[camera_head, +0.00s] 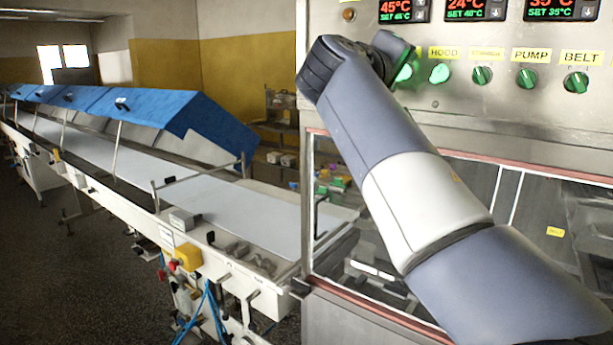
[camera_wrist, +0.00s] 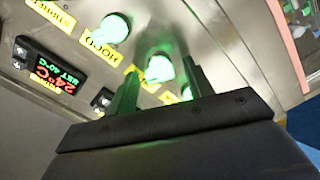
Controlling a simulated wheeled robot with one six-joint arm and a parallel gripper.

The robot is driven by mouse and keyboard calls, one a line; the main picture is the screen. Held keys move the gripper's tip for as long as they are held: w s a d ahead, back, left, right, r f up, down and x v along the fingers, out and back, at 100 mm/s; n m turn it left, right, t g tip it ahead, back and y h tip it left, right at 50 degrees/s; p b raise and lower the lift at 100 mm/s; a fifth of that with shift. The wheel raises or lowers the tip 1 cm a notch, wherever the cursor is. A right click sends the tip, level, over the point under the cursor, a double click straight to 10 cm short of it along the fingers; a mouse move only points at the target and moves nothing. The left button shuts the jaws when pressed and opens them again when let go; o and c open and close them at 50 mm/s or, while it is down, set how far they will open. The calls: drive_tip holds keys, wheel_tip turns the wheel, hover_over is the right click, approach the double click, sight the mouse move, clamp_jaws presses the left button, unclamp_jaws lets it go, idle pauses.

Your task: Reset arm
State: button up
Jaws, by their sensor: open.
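My gripper (camera_wrist: 160,72) is open in the wrist view, one dark finger on each side of a lit green knob (camera_wrist: 159,68). I cannot tell whether the fingers touch it. In the head view my arm rises from the lower right to the panel, and the dark gripper end is beside a lit green knob (camera_head: 404,73), partly hiding its label. The HOOD knob (camera_head: 439,74) is also lit bright green and shows in the wrist view (camera_wrist: 115,27).
The metal control panel (camera_head: 460,115) also has darker PUMP (camera_head: 527,78) and BELT (camera_head: 576,82) knobs, with temperature displays (camera_head: 466,10) above. Below is a red-edged glass window (camera_head: 540,215). A long white conveyor (camera_head: 240,212) with blue covers (camera_head: 160,105) extends left.

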drive_tip(key=s+a+n+p, duration=0.6)
drive_tip(key=s+n, duration=0.2)
drive_tip(key=n, duration=0.4)
drive_tip(key=shift+s+p, duration=0.15)
drive_tip(key=shift+p, duration=0.25)
idle(2.1)
drive_tip(key=shift+f, duration=0.15)
